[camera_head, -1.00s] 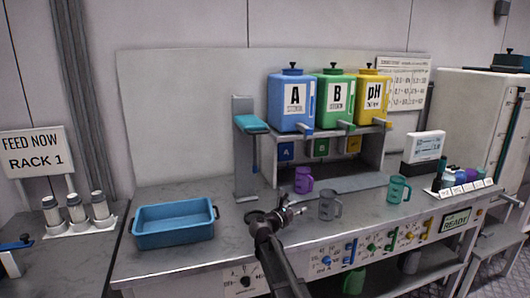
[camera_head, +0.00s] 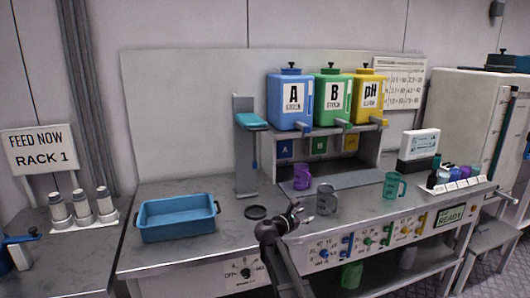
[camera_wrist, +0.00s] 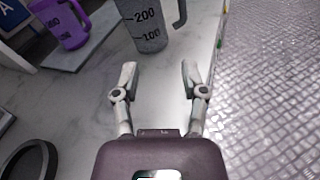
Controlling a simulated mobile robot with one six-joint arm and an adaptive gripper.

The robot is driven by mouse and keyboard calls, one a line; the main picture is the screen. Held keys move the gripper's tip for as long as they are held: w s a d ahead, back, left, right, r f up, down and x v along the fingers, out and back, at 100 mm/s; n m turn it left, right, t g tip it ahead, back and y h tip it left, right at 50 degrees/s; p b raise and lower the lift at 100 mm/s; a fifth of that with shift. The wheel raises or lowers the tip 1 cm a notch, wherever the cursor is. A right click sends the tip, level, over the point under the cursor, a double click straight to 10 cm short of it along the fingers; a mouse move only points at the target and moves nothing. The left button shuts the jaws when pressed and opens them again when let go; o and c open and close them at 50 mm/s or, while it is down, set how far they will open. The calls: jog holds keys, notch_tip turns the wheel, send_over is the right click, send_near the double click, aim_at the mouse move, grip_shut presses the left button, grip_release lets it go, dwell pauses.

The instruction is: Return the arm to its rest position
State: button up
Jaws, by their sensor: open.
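My gripper (camera_head: 302,217) is over the front part of the bench, just left of a grey measuring jug (camera_head: 326,200). In the wrist view my gripper (camera_wrist: 157,80) has its two fingers spread with nothing between them. The grey jug (camera_wrist: 150,30) stands upright beyond the fingertips, apart from them, with its top cut off. A purple jug (camera_head: 302,178) stands behind, under the dispensers; it also shows in the wrist view (camera_wrist: 66,24). A dark round ring or dish (camera_head: 256,212) lies on the bench left of my gripper.
A blue tub (camera_head: 176,236) sits at the bench's left. A teal jug (camera_head: 394,186) stands to the right. Blue (camera_head: 290,102), green (camera_head: 333,100) and yellow (camera_head: 369,97) tanks stand on a shelf behind.

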jog(key=s+d+f+m+g+y, duration=0.3)
jog(key=s+f+m+g+y, duration=0.2)
jog(key=s+f+m, duration=0.45)
jog(key=s+d+f+m+g+y, duration=0.35)
jog(key=s+f+m+g, duration=0.2)
jog(key=s+m, duration=0.7)
jog(key=s+a+m+y, duration=0.2)
jog(key=s+a+y, duration=0.2)
jog(key=s, duration=0.4)
notch_tip(320, 180, up, 14)
jog(key=p, duration=1.5)
jog(key=shift+d+f, duration=0.15)
jog(key=shift+f, duration=0.05)
jog(key=shift+g, duration=0.25)
